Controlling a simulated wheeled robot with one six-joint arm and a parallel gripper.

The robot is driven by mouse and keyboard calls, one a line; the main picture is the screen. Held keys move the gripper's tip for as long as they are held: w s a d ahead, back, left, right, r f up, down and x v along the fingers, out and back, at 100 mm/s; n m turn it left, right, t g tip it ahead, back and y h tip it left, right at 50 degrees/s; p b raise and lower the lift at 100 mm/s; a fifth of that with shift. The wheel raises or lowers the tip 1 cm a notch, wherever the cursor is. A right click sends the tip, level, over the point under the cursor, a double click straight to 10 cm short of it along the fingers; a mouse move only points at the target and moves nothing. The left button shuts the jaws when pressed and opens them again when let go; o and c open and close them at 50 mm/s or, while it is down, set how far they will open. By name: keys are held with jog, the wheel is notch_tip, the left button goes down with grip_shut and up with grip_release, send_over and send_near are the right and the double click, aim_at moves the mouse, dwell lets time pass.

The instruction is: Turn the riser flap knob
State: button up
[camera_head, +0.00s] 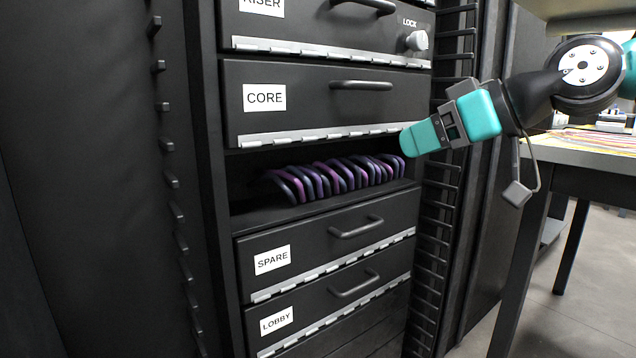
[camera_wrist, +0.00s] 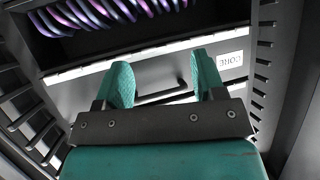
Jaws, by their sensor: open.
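The riser flap (camera_head: 310,28) is the top dark panel in the head view, with a RISER label cut off by the picture's upper edge. Its pale round knob (camera_head: 417,40) sits at the right end below the word LOCK. My gripper (camera_head: 408,141) is below the knob, near the right end of the CORE panel, apart from the knob. In the wrist view, my gripper's teal fingers (camera_wrist: 160,76) are spread with nothing between them, and the CORE panel (camera_wrist: 70,92) shows upside down behind them. The knob does not show in the wrist view.
The CORE panel's handle (camera_head: 361,85) is left of my gripper. Below is an open bay with purple and blue cables (camera_head: 335,177), then the SPARE (camera_head: 325,242) and LOBBY (camera_head: 330,305) panels. A slotted rack rail (camera_head: 437,235) runs beside them. A table (camera_head: 590,152) stands at right.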

jog(key=s+f+m+g+h+p, duration=0.1)
jog(key=s+f+g+h+p, duration=0.25)
jog(key=s, duration=0.85)
jog(key=s+f+m+g+h+p, duration=0.15)
jog(key=s+f+g+p, duration=0.35)
jog(key=s, duration=0.7)
notch_tip(320, 180, up, 37)
jog(key=w+p, duration=0.1)
jog(key=p, duration=3.6)
jog(key=shift+h, duration=0.3)
jog(key=shift+t, duration=0.25)
